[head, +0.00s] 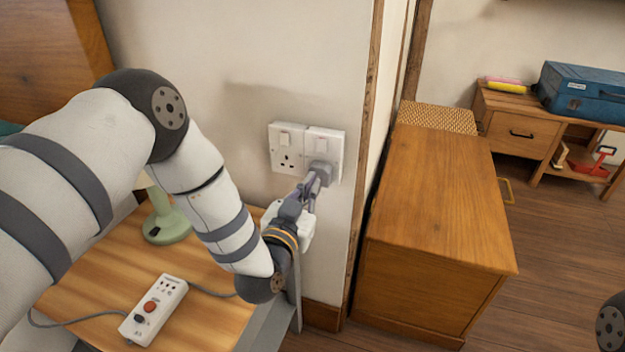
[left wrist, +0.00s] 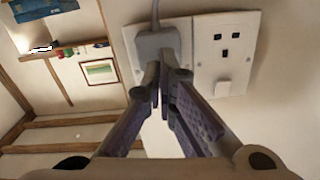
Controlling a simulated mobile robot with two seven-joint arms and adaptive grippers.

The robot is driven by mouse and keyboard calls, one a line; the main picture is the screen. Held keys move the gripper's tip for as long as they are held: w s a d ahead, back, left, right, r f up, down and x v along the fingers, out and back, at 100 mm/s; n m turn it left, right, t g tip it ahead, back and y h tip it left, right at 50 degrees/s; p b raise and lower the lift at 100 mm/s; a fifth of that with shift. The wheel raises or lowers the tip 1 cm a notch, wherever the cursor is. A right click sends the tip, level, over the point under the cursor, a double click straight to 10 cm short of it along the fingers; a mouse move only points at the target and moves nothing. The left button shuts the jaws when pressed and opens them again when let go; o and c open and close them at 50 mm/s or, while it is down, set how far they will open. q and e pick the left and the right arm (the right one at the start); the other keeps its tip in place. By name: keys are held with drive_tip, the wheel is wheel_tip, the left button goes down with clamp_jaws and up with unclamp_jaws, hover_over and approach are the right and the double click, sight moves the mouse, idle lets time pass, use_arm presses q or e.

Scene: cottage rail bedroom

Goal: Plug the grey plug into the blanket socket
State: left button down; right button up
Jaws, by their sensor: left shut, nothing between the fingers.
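A white double wall socket (head: 287,163) is on the wall above the bedside table. Its left outlet is empty; the empty outlet also shows in the left wrist view (left wrist: 228,45). The grey plug (head: 320,174) sits at the other, right outlet and looks flush against its plate. In the left wrist view the plug (left wrist: 157,42) has its grey cable at the top. My left gripper (head: 316,184) is shut and empty, its fingertips together right at the plug's face. Whether they touch it I cannot tell. The fingers hide part of the plug. My right gripper is not in view.
A white controller (head: 153,310) with a cable lies on the bedside table (head: 210,320), near a green lamp base (head: 166,228). A wooden cabinet (head: 440,190) stands right of the wall post. A blue case (head: 585,92) rests on a far desk. Open floor lies at right.

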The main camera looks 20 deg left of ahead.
use_arm(q)
drive_tip(key=shift+s+f, duration=0.1)
drive_tip(key=shift+s, duration=0.45)
drive_tip(key=s, duration=1.1)
drive_tip(key=s+f+g+h+p, duration=0.1)
drive_tip(key=s+f+g+p, duration=0.2)
drive_tip(key=s+f+g, duration=0.95)
drive_tip(key=s+a+f+n+g+p, duration=0.1)
drive_tip(key=s+g, duration=0.3)
drive_tip(key=s, duration=0.9)
drive_tip(key=s+a+f+n+g+y, duration=0.1)
drive_tip(key=s+a+g, duration=0.3)
drive_tip(key=s, duration=1)
drive_tip(key=shift+s+a+f+y+p, duration=0.15)
drive_tip(key=shift+s+f+y+p, duration=0.15)
drive_tip(key=shift+f, duration=0.3)
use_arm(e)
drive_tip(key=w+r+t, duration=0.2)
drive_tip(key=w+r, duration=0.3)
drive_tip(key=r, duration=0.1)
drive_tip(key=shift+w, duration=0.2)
use_arm(q)
drive_tip(key=shift+w, duration=0.15)
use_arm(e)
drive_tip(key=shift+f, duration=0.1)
